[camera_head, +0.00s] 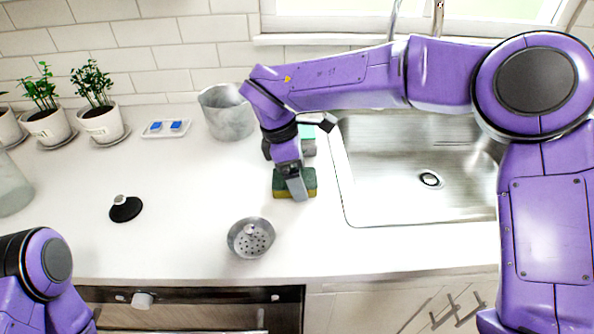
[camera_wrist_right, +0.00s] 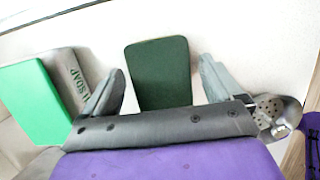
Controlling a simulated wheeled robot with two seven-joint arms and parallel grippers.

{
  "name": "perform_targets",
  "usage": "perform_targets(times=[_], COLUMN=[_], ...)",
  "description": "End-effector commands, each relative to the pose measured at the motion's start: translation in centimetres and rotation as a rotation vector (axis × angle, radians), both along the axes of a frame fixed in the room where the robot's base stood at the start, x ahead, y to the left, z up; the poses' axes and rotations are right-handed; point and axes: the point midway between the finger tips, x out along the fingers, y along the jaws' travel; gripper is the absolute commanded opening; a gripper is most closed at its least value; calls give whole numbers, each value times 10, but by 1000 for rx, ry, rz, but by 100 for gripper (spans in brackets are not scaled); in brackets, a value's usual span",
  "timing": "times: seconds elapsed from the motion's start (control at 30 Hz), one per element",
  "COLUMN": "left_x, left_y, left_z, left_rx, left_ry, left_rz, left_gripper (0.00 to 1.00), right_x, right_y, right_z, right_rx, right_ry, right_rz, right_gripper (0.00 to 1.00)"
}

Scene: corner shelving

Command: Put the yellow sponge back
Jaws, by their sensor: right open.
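The yellow sponge (camera_head: 311,181) has a dark green top and lies on the white counter, left of the sink. My right gripper (camera_head: 295,188) reaches down over it from behind; one finger covers part of the sponge. In the right wrist view the sponge's green top (camera_wrist_right: 160,85) lies between the two spread fingers of the right gripper (camera_wrist_right: 161,68), with gaps on both sides. A grey soap holder (camera_wrist_right: 72,72) with partly visible lettering "SOAP" and a bright green block (camera_wrist_right: 32,103) stands behind the sponge, partly hidden by my gripper in the head view. My left gripper is out of view.
The steel sink (camera_head: 400,205) is to the right. A metal strainer (camera_head: 251,238) sits in front of the sponge, and a black stopper (camera_head: 125,208) lies to the left. A grey pot (camera_head: 228,115), a small tray (camera_head: 165,128) and potted plants line the back wall.

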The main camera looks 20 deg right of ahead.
Motion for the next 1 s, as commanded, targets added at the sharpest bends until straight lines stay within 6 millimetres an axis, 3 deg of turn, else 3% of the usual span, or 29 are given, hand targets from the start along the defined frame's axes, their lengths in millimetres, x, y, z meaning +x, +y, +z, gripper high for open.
perform_targets(times=[0.17, 0.4, 0.6, 1.0], left_x=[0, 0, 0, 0], left_y=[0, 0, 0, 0], left_z=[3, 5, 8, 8], left_rx=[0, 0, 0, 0], left_ry=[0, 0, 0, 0], left_rz=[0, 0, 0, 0], left_gripper=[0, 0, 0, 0], right_x=[2, 6, 9, 9], right_y=[4, 20, 29, 31], right_z=[17, 79, 113, 119], right_rx=[0, -1, -1, 0], right_ry=[-5, -5, -2, 0], right_rz=[1, 0, 0, 0], right_gripper=[93, 93, 93, 93])
